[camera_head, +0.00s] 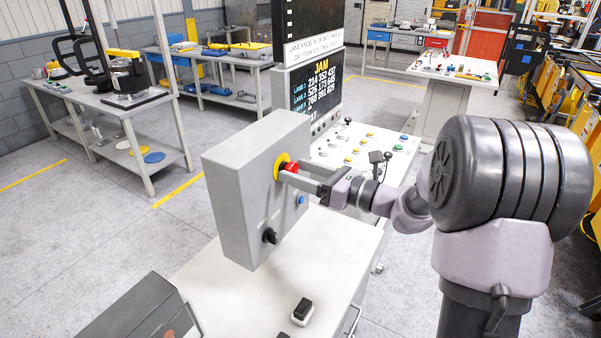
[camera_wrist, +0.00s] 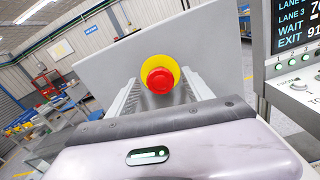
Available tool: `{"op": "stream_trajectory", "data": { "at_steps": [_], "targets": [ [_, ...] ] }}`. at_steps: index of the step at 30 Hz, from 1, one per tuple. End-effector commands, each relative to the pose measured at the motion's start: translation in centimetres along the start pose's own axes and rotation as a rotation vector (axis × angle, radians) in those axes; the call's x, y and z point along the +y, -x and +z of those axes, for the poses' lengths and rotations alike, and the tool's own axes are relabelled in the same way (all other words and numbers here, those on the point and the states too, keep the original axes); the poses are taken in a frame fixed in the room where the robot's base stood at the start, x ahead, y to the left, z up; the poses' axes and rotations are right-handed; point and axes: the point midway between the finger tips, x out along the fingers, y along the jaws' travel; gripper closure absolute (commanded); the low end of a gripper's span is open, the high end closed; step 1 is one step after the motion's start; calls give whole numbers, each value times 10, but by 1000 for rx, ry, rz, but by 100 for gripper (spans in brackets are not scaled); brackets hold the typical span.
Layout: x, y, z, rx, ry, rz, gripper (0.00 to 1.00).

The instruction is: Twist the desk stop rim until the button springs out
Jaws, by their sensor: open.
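The desk stop is a red mushroom button with a red rim (camera_head: 291,168) in front of a yellow disc (camera_head: 282,166), on the face of a grey upright box (camera_head: 238,190). In the wrist view the red button (camera_wrist: 160,80) shows nearly face-on, with the yellow ring (camera_wrist: 146,64) around it. My gripper (camera_head: 302,174) reaches in from the right, its fingers on either side of the button. The fingers are apart; the gap between them and the rim is too small to judge. Whether the button is pressed in or out cannot be told.
The box also carries a black knob (camera_head: 270,236) and a blue button (camera_head: 301,200). A black rocker switch (camera_head: 302,310) sits on the white desk top (camera_head: 250,300). A button console (camera_head: 365,150) and a JAM display (camera_head: 318,88) stand behind my gripper.

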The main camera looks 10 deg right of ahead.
Motion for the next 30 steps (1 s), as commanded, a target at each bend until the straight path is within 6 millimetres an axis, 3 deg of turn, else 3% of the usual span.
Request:
{"op": "stream_trajectory", "data": {
  "at_steps": [1, 9, 10, 19, 30],
  "targets": [
    [0, 0, 0, 0, 0, 0, 44],
    [0, 0, 0, 0, 0, 0, 98],
    [0, 0, 0, 0, 0, 0, 100],
    [0, 0, 2, 2, -53, 0, 100],
    [0, 1, 5, 3, -319, 0, 100]
  ]
}}
